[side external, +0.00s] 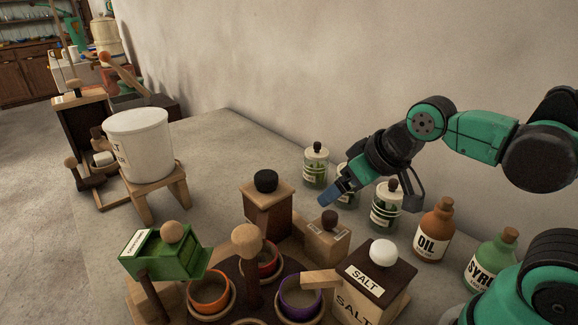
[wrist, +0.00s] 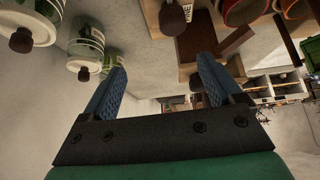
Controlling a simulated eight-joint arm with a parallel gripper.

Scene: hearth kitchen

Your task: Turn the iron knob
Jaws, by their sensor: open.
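A black round knob (side external: 266,181), which looks like the iron knob, sits on top of a wooden box (side external: 268,212) in the middle of the side external view. My gripper (side external: 334,195) is to the right of that box, apart from the knob, with its blue fingers tilted down to the left. In the wrist view my gripper (wrist: 160,64) has its two blue fingers spread, with nothing between them. I cannot tell for sure which thing in the wrist view is the black knob.
Glass jars (side external: 388,205) stand behind and beneath my gripper. A smaller wooden box (side external: 327,241) with a brown knob, a salt box (side external: 368,285), an oil bottle (side external: 433,232) and a syrup bottle (side external: 490,262) are nearby. Coloured bowls (side external: 301,296) stand in front. Bare grey surface lies behind the black-knobbed box.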

